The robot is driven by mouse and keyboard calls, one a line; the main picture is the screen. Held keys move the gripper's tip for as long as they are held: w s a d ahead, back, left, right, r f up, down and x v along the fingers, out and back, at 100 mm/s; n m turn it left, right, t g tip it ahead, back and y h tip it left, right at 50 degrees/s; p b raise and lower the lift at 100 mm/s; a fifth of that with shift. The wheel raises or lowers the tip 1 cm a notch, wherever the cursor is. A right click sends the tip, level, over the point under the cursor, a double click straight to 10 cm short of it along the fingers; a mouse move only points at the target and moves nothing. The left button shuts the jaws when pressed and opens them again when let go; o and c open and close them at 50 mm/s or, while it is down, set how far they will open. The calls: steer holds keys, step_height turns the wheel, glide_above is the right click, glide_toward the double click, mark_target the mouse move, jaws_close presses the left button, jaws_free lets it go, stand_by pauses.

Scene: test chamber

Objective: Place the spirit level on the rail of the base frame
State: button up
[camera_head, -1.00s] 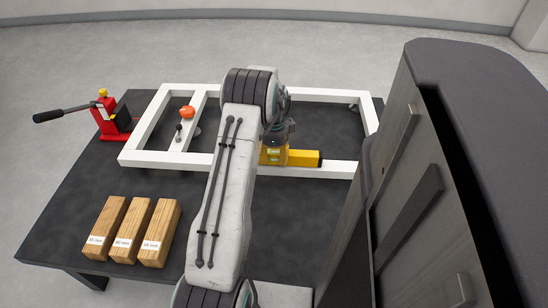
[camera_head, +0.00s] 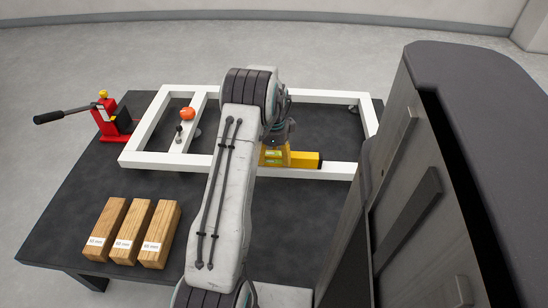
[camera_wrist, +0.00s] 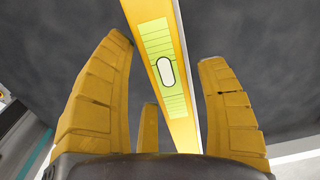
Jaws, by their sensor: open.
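The spirit level (camera_wrist: 164,68) is a yellow bar with a green vial window; in the wrist view it runs between my gripper's fingers, with space on both sides. In the head view its yellow end (camera_head: 306,160) shows at the front rail of the white base frame (camera_head: 340,171). The arm hides the rest of it, and I cannot tell its exact contact with the rail. My gripper (camera_wrist: 165,52), with thick yellow fingers, is open around the level; in the head view it is mostly hidden behind the arm.
The dark table (camera_head: 85,190) carries a red jack (camera_head: 107,118) with a black handle at the left. An orange knob (camera_head: 187,113) sits by the frame's inner crossbar. Three labelled wooden blocks (camera_head: 131,232) lie at the front left. A tall grey body (camera_head: 430,180) fills the right.

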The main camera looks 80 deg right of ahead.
mark_target(274, 156)
step_height(274, 156, up, 11)
steer(key=p, duration=0.2)
steer(key=shift+r+p, duration=0.15)
steer(key=shift+p, duration=0.25)
steer(key=shift+a, duration=0.1)
steer(key=w+a+r+n, duration=0.65)
steer(key=w+a, duration=0.35)
steer(key=w, duration=0.3)
steer(key=w+a+r+n, duration=0.5)
steer(key=w+a+n, duration=0.4)
steer(key=w, duration=0.4)
steer(key=w+a+r+n+t, duration=0.1)
steer(key=a+n, duration=0.4)
steer(key=a, duration=0.5)
steer(key=w+a+r+n+t, duration=0.1)
steer(key=a+r+n, duration=0.1)
steer(key=a+n, duration=0.5)
steer(key=s+a+f+n, duration=0.1)
steer(key=s+a+n, duration=0.3)
steer(key=a, duration=0.3)
steer(key=s+a+f+n, duration=0.1)
steer(key=s+a+n, duration=0.2)
steer(key=a, duration=0.5)
steer(key=shift+s+n, duration=0.35)
steer(key=shift+s, duration=0.1)
